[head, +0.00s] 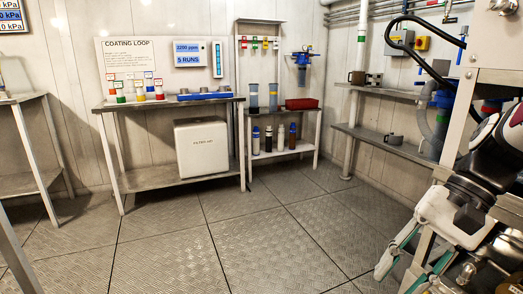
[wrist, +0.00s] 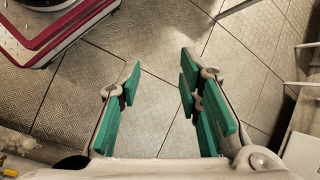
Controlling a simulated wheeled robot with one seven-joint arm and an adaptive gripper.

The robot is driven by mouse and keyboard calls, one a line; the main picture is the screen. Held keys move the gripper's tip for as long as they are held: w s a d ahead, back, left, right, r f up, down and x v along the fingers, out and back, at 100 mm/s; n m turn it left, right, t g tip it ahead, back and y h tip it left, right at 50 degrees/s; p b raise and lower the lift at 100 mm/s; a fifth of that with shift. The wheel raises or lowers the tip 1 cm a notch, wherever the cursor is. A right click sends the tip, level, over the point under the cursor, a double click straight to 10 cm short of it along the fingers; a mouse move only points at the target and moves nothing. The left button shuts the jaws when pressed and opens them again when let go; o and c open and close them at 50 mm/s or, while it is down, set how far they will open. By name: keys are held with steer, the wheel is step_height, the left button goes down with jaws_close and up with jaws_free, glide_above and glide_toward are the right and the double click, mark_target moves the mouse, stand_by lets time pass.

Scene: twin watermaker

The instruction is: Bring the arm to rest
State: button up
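My arm comes down the right edge of the head view, with white and dark links. My gripper (head: 398,278) hangs at the lower right of that view, pointing down and partly cut off by the frame's bottom. In the wrist view my gripper (wrist: 160,78) has its two green-padded fingers wide apart. Only bare floor shows between them, and the gripper holds nothing.
The tread-plate floor (head: 220,240) is clear in the middle. A bench (head: 155,180) with a white box (head: 202,147) stands at the back, beside a narrow shelf (head: 282,152). Wall shelves (head: 385,143) run along the right, and another bench (head: 28,182) stands left.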

steer(key=s+a+n+t+h, duration=0.2)
steer(key=s+n+h, duration=0.5)
steer(key=s, duration=1)
step_height(320, 180, up, 38)
steer(key=t+p, duration=0.4)
steer(key=p, duration=3.3)
steer(key=shift+w+r, duration=0.15)
